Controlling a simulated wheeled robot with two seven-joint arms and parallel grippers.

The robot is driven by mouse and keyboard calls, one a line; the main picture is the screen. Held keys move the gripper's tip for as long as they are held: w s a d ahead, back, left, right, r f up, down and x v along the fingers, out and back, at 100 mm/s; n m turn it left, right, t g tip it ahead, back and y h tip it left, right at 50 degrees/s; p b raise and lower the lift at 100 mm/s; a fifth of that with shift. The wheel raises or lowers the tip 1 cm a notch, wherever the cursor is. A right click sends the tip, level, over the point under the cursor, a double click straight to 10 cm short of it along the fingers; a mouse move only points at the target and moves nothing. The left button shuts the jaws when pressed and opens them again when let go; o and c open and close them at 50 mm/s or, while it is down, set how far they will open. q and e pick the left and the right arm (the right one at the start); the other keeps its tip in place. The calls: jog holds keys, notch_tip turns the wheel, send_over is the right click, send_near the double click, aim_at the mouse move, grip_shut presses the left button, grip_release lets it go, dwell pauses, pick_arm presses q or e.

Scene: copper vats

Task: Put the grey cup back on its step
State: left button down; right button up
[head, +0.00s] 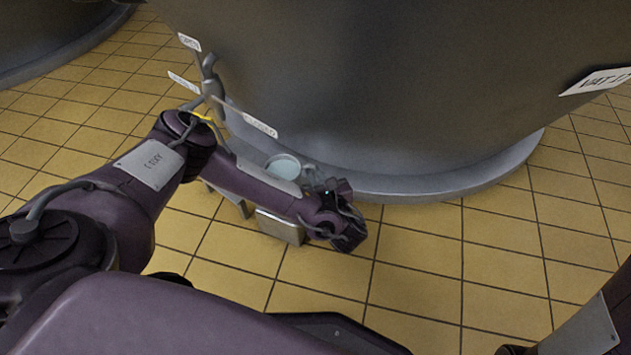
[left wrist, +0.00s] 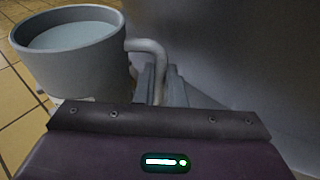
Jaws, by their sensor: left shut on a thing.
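The grey cup (head: 284,163) shows beyond my left forearm in the head view, its round top holding something pale. In the left wrist view the cup (left wrist: 75,68) stands at upper left, about upright, with its bent handle reaching right. My left gripper (left wrist: 163,85) is shut on that handle; in the head view the gripper (head: 312,178) is partly hidden by my wrist. A grey metal step (head: 280,226) shows below the forearm, mostly covered by it. I cannot tell whether the cup touches it. My right gripper is not in view.
A large dark vat (head: 400,90) on a round grey plinth (head: 450,186) rises just behind the cup. A grey tap (head: 211,85) with white labels is on its left side. The yellow tiled floor (head: 430,265) is clear in front and to the right.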

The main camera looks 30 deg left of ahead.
pick_arm(q)
jog(key=shift+f, duration=0.15)
jog(key=c, duration=1.9)
grip_release()
jog(key=shift+f, duration=0.1)
jog(key=shift+c, duration=0.2)
jog(key=o, duration=0.4)
jog(key=shift+o, duration=0.2)
